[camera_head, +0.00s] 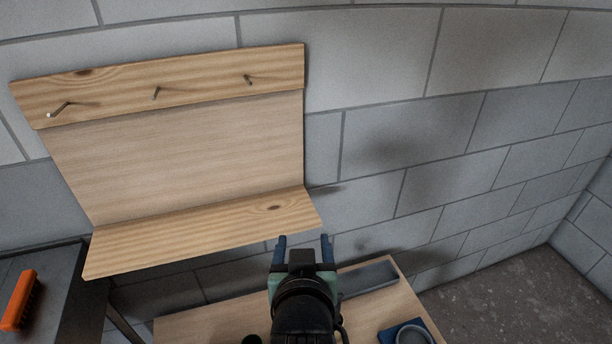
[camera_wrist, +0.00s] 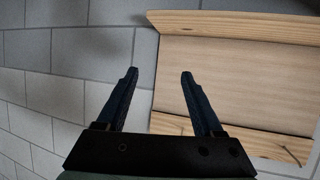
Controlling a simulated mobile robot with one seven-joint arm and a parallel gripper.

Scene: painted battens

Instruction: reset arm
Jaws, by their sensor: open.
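My gripper (camera_head: 304,241) is open and empty in the head view, with its two blue fingers pointing toward the block wall. It is just in front of and below the right end of a wooden wall rack. In the wrist view my gripper (camera_wrist: 158,76) also shows its fingers apart, with nothing between them. The wooden rack (camera_head: 185,165) hangs on the wall at the left, with a top batten carrying three bare pegs and a bottom ledge. The rack (camera_wrist: 235,75) fills the right side of the wrist view.
A wooden table (camera_head: 215,322) stands below the rack, with a grey tray (camera_head: 368,279) and a blue object with a grey ring (camera_head: 408,334) on it. An orange brush (camera_head: 20,300) lies on a dark table (camera_head: 62,300) at the left. Open floor (camera_head: 520,298) shows at right.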

